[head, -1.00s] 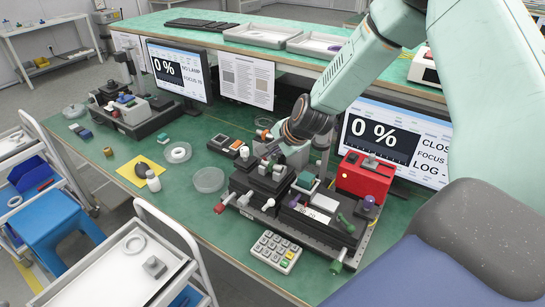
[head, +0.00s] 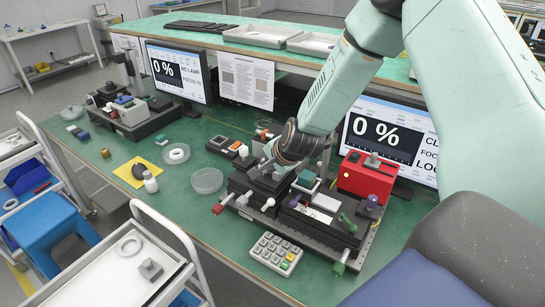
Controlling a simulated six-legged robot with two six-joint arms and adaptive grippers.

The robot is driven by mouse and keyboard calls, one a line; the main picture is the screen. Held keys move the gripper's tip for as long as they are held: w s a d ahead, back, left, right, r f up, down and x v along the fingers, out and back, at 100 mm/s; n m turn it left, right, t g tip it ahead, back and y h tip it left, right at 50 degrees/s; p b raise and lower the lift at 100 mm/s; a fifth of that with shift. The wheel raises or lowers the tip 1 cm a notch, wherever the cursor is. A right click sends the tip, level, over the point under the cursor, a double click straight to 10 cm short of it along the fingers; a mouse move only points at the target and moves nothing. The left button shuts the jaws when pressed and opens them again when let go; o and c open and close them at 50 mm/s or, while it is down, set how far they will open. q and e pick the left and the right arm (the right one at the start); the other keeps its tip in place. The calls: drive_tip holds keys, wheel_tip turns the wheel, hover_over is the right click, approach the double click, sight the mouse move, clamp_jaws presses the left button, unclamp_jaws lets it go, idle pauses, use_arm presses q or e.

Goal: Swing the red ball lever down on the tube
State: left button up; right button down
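The fiber setup is a dark stage block (head: 262,190) on a black base plate, in the middle of the head view. A red knob (head: 218,208) on a short grey rod sticks out at its front left. It is the clearest red-tipped part there, but I cannot tell whether it is the ball lever. I cannot make out the tube. My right gripper (head: 262,168) comes in from the upper right and points down-left over the back of the stage block. My wrist hides much of it, so its opening and any contact are unclear. My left gripper is out of view.
A red box (head: 367,177) stands right of the setup, before a monitor (head: 385,135) reading 0 %. A keypad (head: 275,252) and a clear dish (head: 207,181) lie nearby. The green bench front-left is mostly clear.

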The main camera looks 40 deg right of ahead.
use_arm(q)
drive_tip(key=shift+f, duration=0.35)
use_arm(e)
drive_tip(key=shift+f, duration=0.3)
drive_tip(key=shift+a+r, duration=0.1)
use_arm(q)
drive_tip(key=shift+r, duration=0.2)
use_arm(e)
drive_tip(key=shift+r, duration=0.1)
use_arm(q)
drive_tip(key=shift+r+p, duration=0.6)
drive_tip(key=shift+p, duration=0.05)
use_arm(e)
drive_tip(key=shift+r, duration=0.75)
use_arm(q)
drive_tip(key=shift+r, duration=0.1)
use_arm(e)
drive_tip(key=shift+s+r, duration=0.1)
